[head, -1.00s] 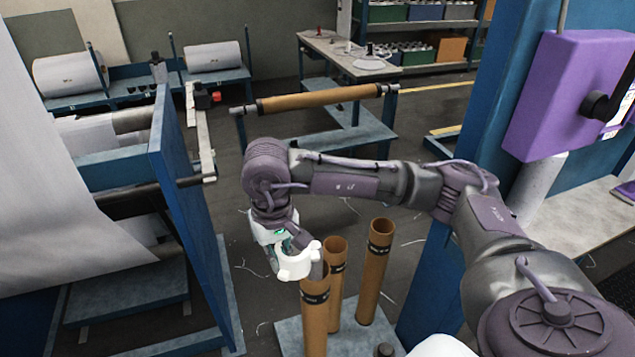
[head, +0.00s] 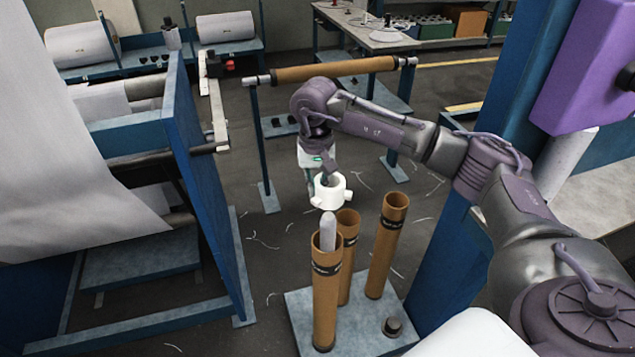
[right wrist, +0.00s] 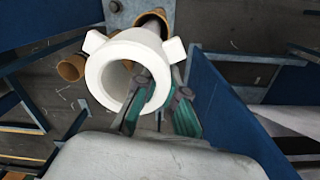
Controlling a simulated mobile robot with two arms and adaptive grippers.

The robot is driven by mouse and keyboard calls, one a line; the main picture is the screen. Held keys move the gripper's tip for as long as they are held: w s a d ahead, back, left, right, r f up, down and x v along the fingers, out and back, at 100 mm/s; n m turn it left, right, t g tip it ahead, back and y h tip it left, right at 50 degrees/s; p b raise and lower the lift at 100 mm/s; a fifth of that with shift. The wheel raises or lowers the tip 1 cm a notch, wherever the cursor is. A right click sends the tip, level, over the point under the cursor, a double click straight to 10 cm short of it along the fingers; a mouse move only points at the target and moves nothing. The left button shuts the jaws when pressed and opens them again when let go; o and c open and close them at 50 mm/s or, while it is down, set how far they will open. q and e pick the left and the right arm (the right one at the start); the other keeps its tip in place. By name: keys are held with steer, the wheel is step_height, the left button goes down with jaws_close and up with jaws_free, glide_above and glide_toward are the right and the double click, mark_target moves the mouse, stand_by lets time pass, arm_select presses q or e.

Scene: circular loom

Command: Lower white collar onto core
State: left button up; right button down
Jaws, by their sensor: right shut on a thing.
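The white collar (head: 333,198) is a thick ring with side lugs. My right gripper (head: 316,172) is shut on it and holds it in the air. In the right wrist view the collar (right wrist: 97,72) shows its open bore, with the teal fingers (right wrist: 160,100) at its near wall. Below the collar in the head view stands a brown core (head: 326,305) with a black band. A grey round-tipped rod (head: 328,232) sticks up from its top. The collar appears just above the rod tip and apart from it; depth alignment is hard to tell. My left gripper is not in view.
Two more brown tubes (head: 385,250) (head: 348,262) stand close behind and right on the grey base plate (head: 300,310). A dark knob (head: 393,327) sits on the plate. A blue frame (head: 205,190) is left, a blue post (head: 470,180) right.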

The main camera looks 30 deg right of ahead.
step_height(320, 180, down, 3)
steer(key=shift+r+b, duration=0.15)
steer(key=shift+b, duration=0.45)
steer(key=shift+r, duration=0.1)
steer(key=shift+s+a, duration=0.1)
steer(key=shift+f, duration=0.25)
steer(key=shift+f+b, duration=0.75)
steer(key=shift+b, duration=0.1)
steer(key=shift+f, duration=0.15)
steer(key=shift+s+f+b, duration=0.2)
steer(key=shift+f+b, duration=0.9)
steer(key=shift+f, duration=0.05)
